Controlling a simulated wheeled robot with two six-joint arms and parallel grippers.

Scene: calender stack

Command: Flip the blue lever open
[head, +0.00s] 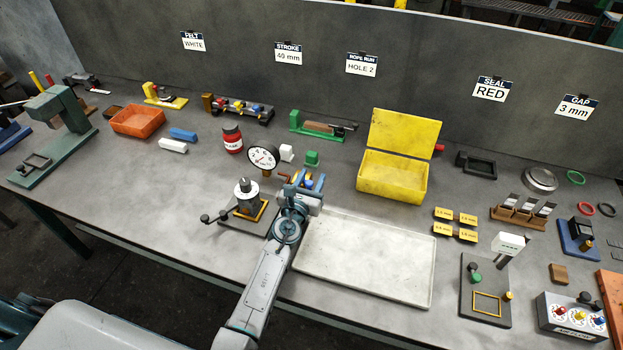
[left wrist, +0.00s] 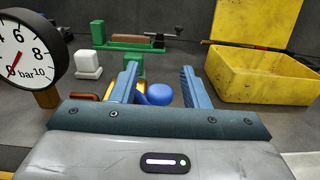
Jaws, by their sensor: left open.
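A round blue knob (left wrist: 159,94), which looks like the end of the blue lever, shows in the left wrist view. It lies between the two blue fingers of my left gripper (left wrist: 159,72), with a visible gap to the right finger. It is very close to the left finger, and I cannot tell whether they touch. A yellow part and a reddish-brown part sit just left of the knob, partly hidden by the finger. In the head view my left gripper (head: 309,181) is open, just right of the pressure gauge (head: 263,158), and mostly hides the lever. My right gripper is out of view.
A white block (head: 286,153) and a green block (head: 312,158) stand just beyond the gripper. A yellow open box (head: 393,190) is to the right. A pale tray (head: 365,258) lies in front. A black-based device (head: 247,199) stands left of my arm.

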